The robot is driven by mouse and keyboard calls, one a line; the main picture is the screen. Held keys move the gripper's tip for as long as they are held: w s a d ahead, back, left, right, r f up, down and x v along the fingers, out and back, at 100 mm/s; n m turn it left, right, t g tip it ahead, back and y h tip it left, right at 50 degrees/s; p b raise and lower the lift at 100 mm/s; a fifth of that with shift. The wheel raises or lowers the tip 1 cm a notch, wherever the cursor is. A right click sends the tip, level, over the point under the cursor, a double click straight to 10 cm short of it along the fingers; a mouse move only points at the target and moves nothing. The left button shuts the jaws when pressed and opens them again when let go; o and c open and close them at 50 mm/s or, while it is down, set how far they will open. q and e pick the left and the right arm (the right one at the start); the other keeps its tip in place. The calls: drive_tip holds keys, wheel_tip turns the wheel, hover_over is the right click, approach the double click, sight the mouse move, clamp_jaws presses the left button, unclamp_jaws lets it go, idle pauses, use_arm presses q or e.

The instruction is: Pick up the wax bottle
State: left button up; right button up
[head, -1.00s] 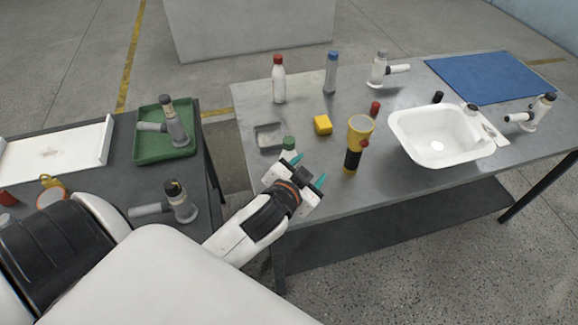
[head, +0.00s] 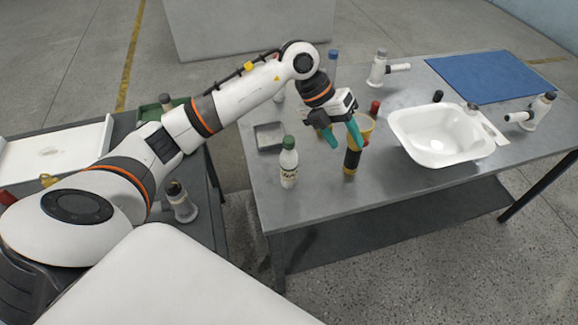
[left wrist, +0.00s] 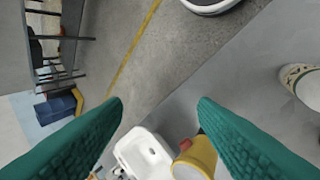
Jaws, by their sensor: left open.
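A white bottle with a green cap and a printed label (head: 289,168) stands upright near the left front of the metal table. Part of a white bottle (left wrist: 303,86) shows at the right edge of the left wrist view. No label is readable enough to tell which is wax. My left gripper (head: 344,137) is open and empty, fingers pointing down, right of the green-capped bottle and apart from it. It overlaps the yellow flashlight in the head view. My right gripper is out of view.
The yellow and black flashlight (head: 352,160) stands close by the left fingers; its yellow head (left wrist: 195,160) also shows in the wrist view. A white basin (head: 440,150), grey tray (head: 268,137) and red-capped item (head: 375,107) are on the table. The front right is clear.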

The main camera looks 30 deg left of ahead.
use_arm(q)
drive_tip(key=a+r+n+g+y, duration=0.25)
drive_tip(key=a+y, duration=0.35)
drive_tip(key=a, duration=0.8)
drive_tip(key=p, duration=0.2)
hover_over(289, 139)
drive_tip(key=shift+t+y, duration=0.3)
drive_tip(key=shift+t, duration=0.15)
drive_tip(key=f, duration=0.6)
drive_tip(key=shift+s+a+f, duration=0.15)
drive_tip(key=shift+a+f, duration=0.05)
drive_tip(key=shift+a, duration=0.15)
drive_tip(key=f+p, duration=0.2)
drive_tip(key=f, duration=0.1)
drive_tip(key=f+p, duration=0.1)
drive_tip(key=f, duration=0.1)
drive_tip(key=shift+d, duration=0.35)
drive_tip(key=shift+f, duration=0.25)
clamp_jaws()
